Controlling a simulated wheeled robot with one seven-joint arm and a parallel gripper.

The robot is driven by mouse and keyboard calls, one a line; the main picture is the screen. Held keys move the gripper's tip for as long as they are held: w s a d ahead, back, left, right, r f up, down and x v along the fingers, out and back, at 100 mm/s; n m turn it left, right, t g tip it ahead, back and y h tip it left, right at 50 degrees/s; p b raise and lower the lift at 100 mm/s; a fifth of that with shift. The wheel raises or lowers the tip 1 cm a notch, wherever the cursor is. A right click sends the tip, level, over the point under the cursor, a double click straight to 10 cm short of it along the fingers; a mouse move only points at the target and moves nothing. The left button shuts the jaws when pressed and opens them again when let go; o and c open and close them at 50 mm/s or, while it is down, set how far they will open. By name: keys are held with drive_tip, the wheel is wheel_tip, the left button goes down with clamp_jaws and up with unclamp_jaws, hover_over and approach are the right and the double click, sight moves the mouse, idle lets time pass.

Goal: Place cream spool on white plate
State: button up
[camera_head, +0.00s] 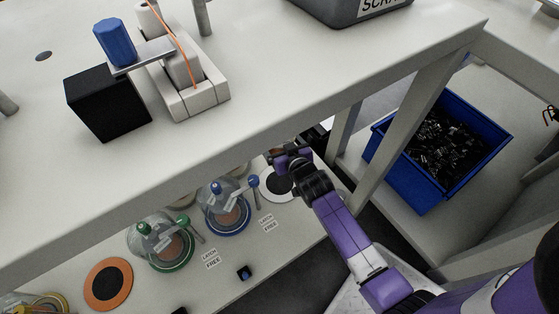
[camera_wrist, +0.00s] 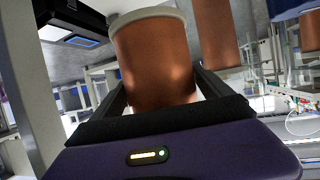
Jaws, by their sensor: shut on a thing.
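The cream spool (camera_wrist: 155,60), a copper-coloured winding with a cream rim, fills the upper middle of the wrist view. My gripper (camera_wrist: 160,85) is shut on it, with one dark finger on each side. In the head view my gripper (camera_head: 291,156) is under the worktop's front edge, above the lower shelf. The white plate (camera_head: 266,192), a white disc with a dark centre, lies on that shelf just below my gripper and is partly covered by my arm. The spool is mostly hidden in the head view.
Domed blue (camera_head: 228,229) and green (camera_head: 168,266) plates and an open orange plate (camera_head: 92,287) lie left along the shelf. The worktop (camera_head: 300,80) overhangs them. Table legs and a blue bin (camera_head: 425,195) of black parts stand right. More copper-coloured cylinders (camera_wrist: 215,35) show in the wrist view.

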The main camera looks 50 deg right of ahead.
drive_tip(key=shift+w+f+b, duration=0.15)
drive_tip(key=shift+f+b, duration=4.9)
drive_tip(key=shift+f, duration=3.85)
drive_tip(key=shift+f, duration=0.15)
drive_tip(key=o, duration=1.8)
drive_tip(key=shift+s+f, duration=0.2)
drive_tip(key=shift+f, duration=0.05)
drive_tip(key=shift+o, duration=0.2)
drive_tip(key=shift+r, duration=0.1)
